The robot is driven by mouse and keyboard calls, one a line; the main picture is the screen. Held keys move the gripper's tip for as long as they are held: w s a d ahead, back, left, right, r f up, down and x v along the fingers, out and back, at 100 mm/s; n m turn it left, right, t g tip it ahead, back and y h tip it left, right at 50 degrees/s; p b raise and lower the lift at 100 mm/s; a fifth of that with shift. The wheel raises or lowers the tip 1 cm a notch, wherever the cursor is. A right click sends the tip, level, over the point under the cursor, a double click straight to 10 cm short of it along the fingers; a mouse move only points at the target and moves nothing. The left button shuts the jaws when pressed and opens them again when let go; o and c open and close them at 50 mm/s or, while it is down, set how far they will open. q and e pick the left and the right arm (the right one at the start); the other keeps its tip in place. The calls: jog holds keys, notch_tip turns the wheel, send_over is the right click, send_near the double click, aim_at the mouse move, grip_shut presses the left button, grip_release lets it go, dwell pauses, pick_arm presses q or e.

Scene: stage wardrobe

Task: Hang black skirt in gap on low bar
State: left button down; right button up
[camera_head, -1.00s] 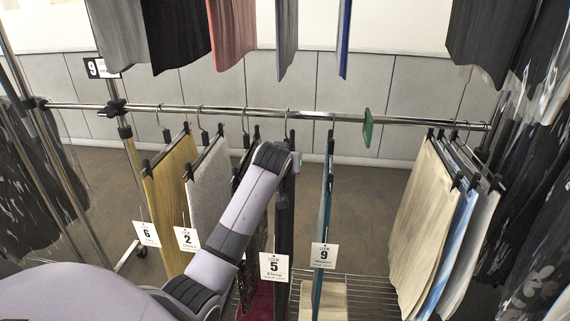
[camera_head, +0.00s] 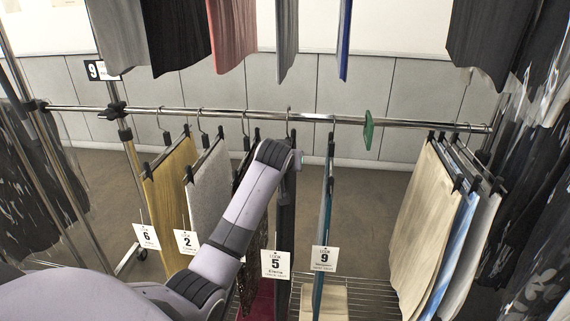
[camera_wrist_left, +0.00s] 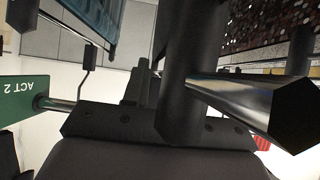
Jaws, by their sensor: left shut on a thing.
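A black skirt (camera_head: 286,205) hangs below the low bar (camera_head: 230,111), between a dark sequinned garment (camera_head: 252,200) and a blue garment (camera_head: 328,190). A hanger hook (camera_head: 288,118) shows above it at the bar; I cannot tell whether the hook rests on the bar. My left gripper (camera_head: 291,160) is at the top of the black skirt, just under the bar, and is shut on its hanger. My wrist hides the fingertips in the head view. The left wrist view shows dark gripper parts close to the chrome bar (camera_wrist_left: 60,104). My right gripper is not in view.
A green divider (camera_head: 368,130), marked ACT 2 in the wrist view, sits on the bar. Right of it is a bare stretch, then several garments, the nearest cream (camera_head: 420,215). A yellow garment (camera_head: 175,195) and a grey one (camera_head: 211,185) hang left. Clothes hang above.

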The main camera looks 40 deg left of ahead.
pick_arm(q)
jog(key=shift+w+a+r+b, duration=0.1)
jog(key=shift+w+a, duration=0.2)
jog(key=shift+w, duration=0.2)
jog(key=shift+w+a+b, duration=0.15)
jog(key=shift+w+a, duration=0.1)
jog(key=shift+w, duration=0.25)
jog(key=shift+w+a+r+b, duration=0.1)
jog(key=shift+w+a, duration=0.2)
jog(key=shift+w, duration=0.2)
jog(key=shift+w+a+f+b, duration=0.1)
jog(key=shift+w+a+b, duration=0.5)
jog(key=shift+w, duration=0.45)
jog(key=shift+w+a+p, duration=0.1)
jog(key=shift+p, duration=0.35)
jog(key=shift+f, duration=0.2)
jog(key=shift+f+b, duration=0.7)
jog(key=shift+f, duration=0.8)
